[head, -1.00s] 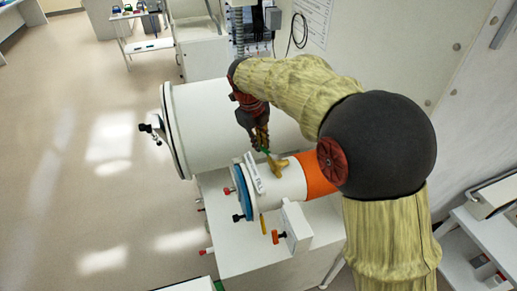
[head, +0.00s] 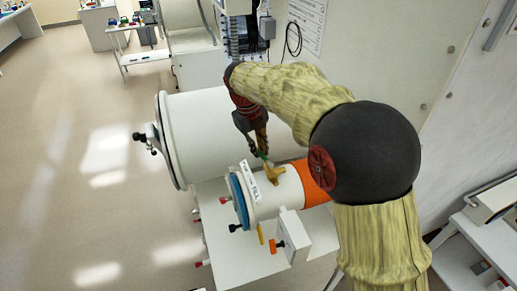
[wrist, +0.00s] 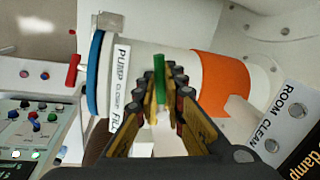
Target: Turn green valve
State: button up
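The green valve handle (wrist: 159,74) stands up between my gripper's two fingers in the wrist view. In the head view only a small green bit (head: 264,157) shows under the fingertips, above the brass valve body (head: 273,174). The valve sits on top of a white cylinder with an orange band (head: 316,184). My gripper (wrist: 163,78) is open, its fingers on either side of the handle, with a gap visible on the right. Whether the left finger touches it I cannot tell. The gripper also shows in the head view (head: 259,146), pointing down. The lower handle is partly hidden.
A blue ring (head: 240,201) and a white "PUMP/FILL" label (wrist: 119,85) are at the cylinder's left end. A red knob (wrist: 73,70) sticks out there. A larger white cylinder (head: 205,125) lies behind. A control panel (wrist: 38,125) is at lower left in the wrist view.

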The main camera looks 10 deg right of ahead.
jog(key=o, duration=0.4)
jog(key=shift+o, duration=0.2)
notch_tip(320, 180, up, 12)
jog(key=a, duration=0.2)
jog(key=shift+s, duration=0.45)
jog(key=shift+a+f, duration=0.1)
jog(key=shift+c, duration=0.2)
